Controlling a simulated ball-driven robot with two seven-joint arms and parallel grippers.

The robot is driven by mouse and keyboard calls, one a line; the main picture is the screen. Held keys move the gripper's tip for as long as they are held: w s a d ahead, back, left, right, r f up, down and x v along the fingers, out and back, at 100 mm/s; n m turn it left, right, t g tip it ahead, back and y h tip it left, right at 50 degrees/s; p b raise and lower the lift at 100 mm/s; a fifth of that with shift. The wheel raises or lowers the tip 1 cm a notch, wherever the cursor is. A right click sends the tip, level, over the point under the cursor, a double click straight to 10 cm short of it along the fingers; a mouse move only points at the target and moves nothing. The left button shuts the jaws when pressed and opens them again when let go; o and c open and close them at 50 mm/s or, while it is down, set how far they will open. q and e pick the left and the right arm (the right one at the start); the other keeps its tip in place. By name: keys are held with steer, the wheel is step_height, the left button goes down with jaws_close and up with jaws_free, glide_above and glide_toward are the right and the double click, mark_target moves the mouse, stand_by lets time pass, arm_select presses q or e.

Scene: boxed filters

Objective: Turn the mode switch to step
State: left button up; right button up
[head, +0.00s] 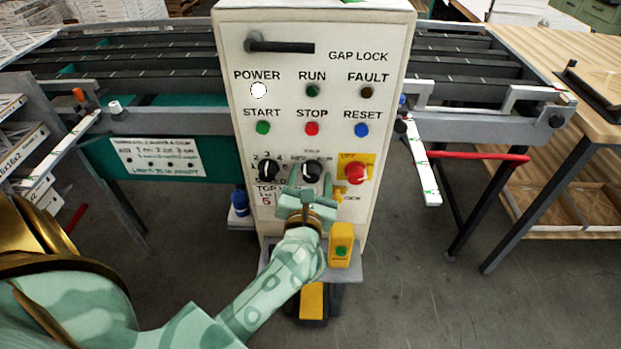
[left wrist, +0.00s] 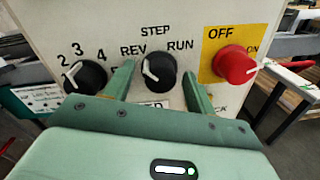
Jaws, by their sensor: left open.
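The mode switch is a black knob (head: 312,170) on the white control panel (head: 387,95), with REV, STEP and RUN printed around it. In the left wrist view, the knob (left wrist: 160,73) has a white pointer tilted up and to the left, toward REV. STEP is printed above it. My left gripper (head: 311,180) is open in front of the switch. In the left wrist view, the left gripper's fingers (left wrist: 158,88) stand on either side of the knob; I cannot tell whether they touch it. My right gripper is not in view.
A numbered black knob (head: 267,169) is left of the switch. A red OFF/ON knob (head: 355,173) on a yellow plate is close on its right. START (head: 263,127), STOP (head: 312,128) and RESET (head: 362,130) buttons are above. A yellow box (head: 342,240) is below.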

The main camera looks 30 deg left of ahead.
arm_select(q)
steer(key=shift+c, duration=0.4)
steer(key=c, duration=0.9)
steer(key=shift+r+m+p, duration=0.2)
steer(key=shift+m+p, duration=0.3)
steer(key=shift+p, duration=0.3)
steer(key=m+p, duration=0.5)
steer(key=p, duration=0.1)
steer(key=shift+r+p, duration=0.1)
steer(key=shift+p, duration=0.3)
steer(key=shift+f+m+p, duration=0.2)
steer(key=shift+m+p, duration=1)
steer(key=shift+m, duration=0.1)
